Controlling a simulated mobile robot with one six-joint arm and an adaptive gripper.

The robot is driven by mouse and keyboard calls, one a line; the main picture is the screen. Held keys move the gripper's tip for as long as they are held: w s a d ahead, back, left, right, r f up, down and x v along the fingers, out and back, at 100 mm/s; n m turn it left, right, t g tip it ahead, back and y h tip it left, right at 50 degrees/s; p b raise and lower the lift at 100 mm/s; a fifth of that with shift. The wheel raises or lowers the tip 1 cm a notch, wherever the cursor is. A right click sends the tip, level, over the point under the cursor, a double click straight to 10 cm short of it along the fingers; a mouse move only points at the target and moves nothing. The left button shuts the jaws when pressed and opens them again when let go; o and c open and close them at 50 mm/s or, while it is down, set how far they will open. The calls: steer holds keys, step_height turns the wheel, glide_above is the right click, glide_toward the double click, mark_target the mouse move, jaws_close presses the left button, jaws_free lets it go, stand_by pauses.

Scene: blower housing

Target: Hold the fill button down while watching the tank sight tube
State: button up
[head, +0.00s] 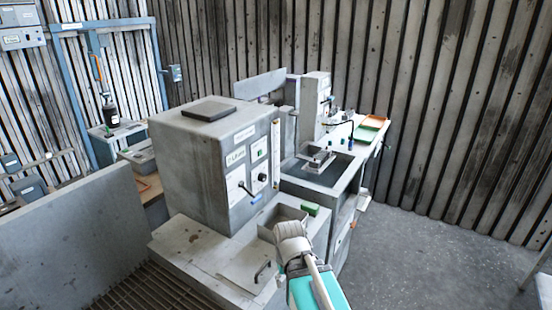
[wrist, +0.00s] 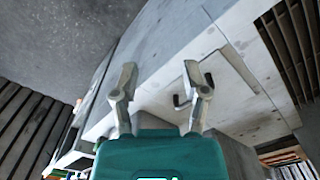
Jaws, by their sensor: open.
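A grey box-shaped tank cabinet (head: 195,160) stands on a pale bench, with white label plates and small controls on its front. I cannot tell which control (head: 262,177) is the fill button; the labels are too small to read. A narrow pale vertical strip (head: 275,150) at the front's right edge looks like the sight tube; its level cannot be read. My arm reaches in from the bottom of the head view, below the cabinet front. In the wrist view my gripper (wrist: 163,90) is open and empty, its two fingers apart over the bench, touching no control.
A green block (head: 310,209) and an open grey bin (head: 285,217) are close to my arm. A black handle (head: 262,271) rises from the bench. Grey floor is clear at right.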

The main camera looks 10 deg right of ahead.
jaws_close()
stand_by(1.3)
